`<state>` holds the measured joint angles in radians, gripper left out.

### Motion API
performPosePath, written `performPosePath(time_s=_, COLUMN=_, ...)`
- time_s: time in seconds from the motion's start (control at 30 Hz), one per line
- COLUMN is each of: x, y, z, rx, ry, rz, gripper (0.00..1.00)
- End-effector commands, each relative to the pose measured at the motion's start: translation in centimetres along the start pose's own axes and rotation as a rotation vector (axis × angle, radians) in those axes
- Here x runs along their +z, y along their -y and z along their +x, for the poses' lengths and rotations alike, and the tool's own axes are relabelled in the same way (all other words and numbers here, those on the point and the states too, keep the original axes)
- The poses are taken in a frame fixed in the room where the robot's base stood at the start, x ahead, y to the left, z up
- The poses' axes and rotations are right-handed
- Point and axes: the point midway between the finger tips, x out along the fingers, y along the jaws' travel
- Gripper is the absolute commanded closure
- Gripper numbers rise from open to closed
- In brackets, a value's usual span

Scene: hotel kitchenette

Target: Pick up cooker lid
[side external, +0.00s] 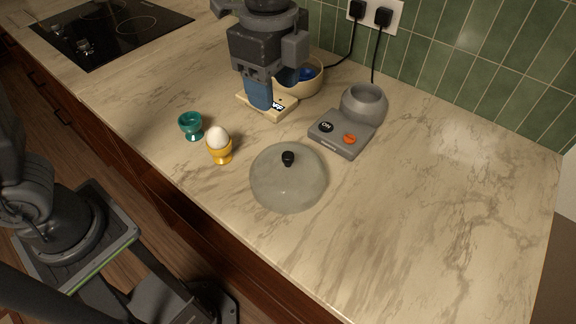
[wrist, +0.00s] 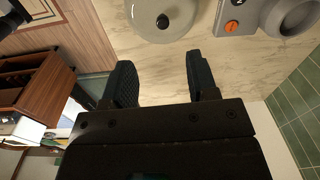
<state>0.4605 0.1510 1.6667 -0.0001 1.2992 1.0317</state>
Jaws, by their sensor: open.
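The cooker lid (side external: 283,190) is a round, cloudy see-through dome with a black knob. It rests on the marble counter in the side view, and it also shows, partly cut off, at the top of the wrist view (wrist: 150,24). My gripper (side external: 272,92) is in the air at the top middle of the side view, fingers pointing down. In the wrist view my gripper (wrist: 160,64) has its two dark textured fingers apart with nothing between them. The lid lies beyond the fingertips, not touched.
A grey cooker base (side external: 340,133) with a round ring and orange button sits behind the lid. An egg in a yellow cup (side external: 219,152) and an empty teal cup (side external: 190,127) stand left. A cream bowl (side external: 313,78) is partly behind my gripper. The counter right of the lid is clear.

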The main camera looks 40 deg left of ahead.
Motion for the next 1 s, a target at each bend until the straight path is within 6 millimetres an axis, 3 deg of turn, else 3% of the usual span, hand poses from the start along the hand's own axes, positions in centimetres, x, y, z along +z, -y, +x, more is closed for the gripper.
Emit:
performPosePath(time_s=0.13, x=-1.3, y=0.3, z=0.8, rx=0.023, ry=0.013, rz=0.081, gripper=0.47)
performPosePath(time_s=0.5, x=-1.3, y=0.1, z=7.1, rx=0.027, ry=0.015, rz=0.085, gripper=0.47)
performPosePath(time_s=0.83, x=-1.5, y=0.1, z=9.9, rx=0.024, ry=0.013, rz=0.085, gripper=0.47)
performPosePath(time_s=1.0, x=-2.0, y=0.1, z=12.4, rx=0.026, ry=0.014, rz=0.086, gripper=0.47)
